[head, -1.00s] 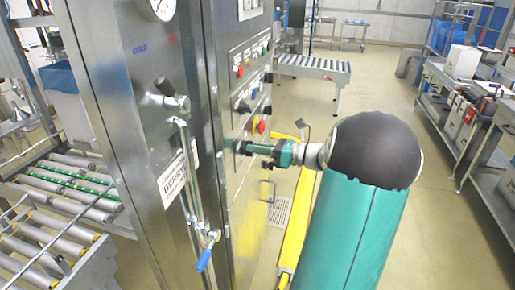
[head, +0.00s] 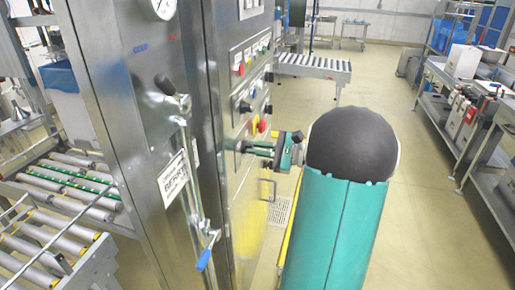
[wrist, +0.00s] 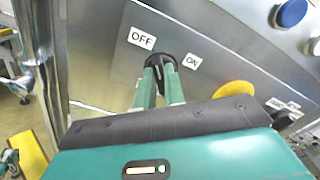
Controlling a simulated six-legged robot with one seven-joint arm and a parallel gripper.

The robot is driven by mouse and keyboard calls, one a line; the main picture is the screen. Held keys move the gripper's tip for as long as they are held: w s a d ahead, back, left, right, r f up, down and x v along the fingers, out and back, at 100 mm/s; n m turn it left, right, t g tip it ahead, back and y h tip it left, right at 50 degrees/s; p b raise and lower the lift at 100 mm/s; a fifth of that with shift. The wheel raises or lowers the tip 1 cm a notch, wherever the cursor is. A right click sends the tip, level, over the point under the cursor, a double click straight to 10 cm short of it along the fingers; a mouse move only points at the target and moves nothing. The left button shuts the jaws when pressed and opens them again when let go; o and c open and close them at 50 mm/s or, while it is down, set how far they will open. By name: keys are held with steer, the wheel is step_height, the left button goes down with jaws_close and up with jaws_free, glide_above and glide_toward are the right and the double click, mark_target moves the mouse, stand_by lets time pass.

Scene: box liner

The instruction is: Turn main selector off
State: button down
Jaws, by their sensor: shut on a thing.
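The main selector is a black round knob (wrist: 158,61) on the metal panel in the wrist view. A white OFF label (wrist: 141,39) is at its upper left and a white ON label (wrist: 193,62) at its right. My gripper (wrist: 159,76) has its two green fingers shut on the knob, one on each side. The fingers hide part of the knob, and I cannot tell exactly where it points. In the head view my gripper (head: 247,147) reaches the panel from the right, and the knob is mostly hidden there.
A yellow button (wrist: 235,92) and a blue button (wrist: 291,13) are near the knob. A red button (head: 254,125) is above my gripper in the head view. A lever with a blue handle (head: 204,260) hangs on the cabinet front.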

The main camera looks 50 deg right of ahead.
steer(key=shift+n, duration=0.6)
steer(key=c, duration=1.5)
jaws_free()
steer(key=shift+s, duration=0.1)
steer(key=v, duration=1.3)
steer(key=shift+s+d, duration=0.2)
steer(key=shift+s, duration=0.05)
steer(key=shift+s, duration=0.1)
